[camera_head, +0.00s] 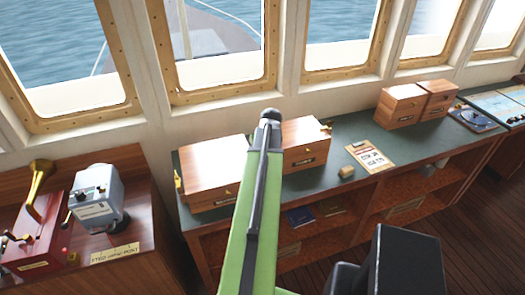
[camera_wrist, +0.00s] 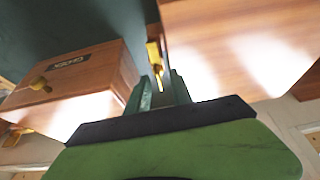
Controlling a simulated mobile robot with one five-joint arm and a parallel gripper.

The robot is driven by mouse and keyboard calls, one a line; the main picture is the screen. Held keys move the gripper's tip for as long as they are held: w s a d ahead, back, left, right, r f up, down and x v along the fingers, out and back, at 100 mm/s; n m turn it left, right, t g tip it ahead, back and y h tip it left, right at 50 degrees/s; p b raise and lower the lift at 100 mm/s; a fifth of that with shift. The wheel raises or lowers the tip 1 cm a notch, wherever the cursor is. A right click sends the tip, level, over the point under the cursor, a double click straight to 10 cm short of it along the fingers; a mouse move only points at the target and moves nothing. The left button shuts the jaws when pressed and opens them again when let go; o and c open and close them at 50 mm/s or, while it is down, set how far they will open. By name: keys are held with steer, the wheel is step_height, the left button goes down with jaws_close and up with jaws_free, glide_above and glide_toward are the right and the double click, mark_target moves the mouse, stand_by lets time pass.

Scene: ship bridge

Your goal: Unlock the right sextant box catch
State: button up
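Two wooden boxes with brass catches stand on the green-topped counter: a left box (camera_head: 212,165) and a second box (camera_head: 303,150) to its right. My green arm crosses between them in the head view and hides the left box's right side. In the wrist view, a brass catch (camera_wrist: 155,55) hangs on the edge of the nearer box (camera_wrist: 235,45). My gripper (camera_wrist: 160,88) is open, its two green fingers apart at the catch's lower end. The lever's tip lies in line with the gap; I cannot tell whether a finger touches it. Another brass catch (camera_head: 178,180) shows on the left box's left side.
The second box, with a dark label and knob, also shows close on the wrist view's left (camera_wrist: 85,80). More boxes (camera_head: 402,105) stand farther right. Windows rise behind the counter.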

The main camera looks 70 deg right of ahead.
steer(key=shift+s+r+p, duration=0.1)
steer(key=shift+r+p, duration=0.4)
steer(key=shift+r, duration=0.05)
steer(key=p+v, duration=1.5)
steer(key=v, duration=0.1)
steer(key=shift+a, duration=0.2)
steer(key=shift+s+r, duration=0.1)
steer(key=shift+s, duration=0.05)
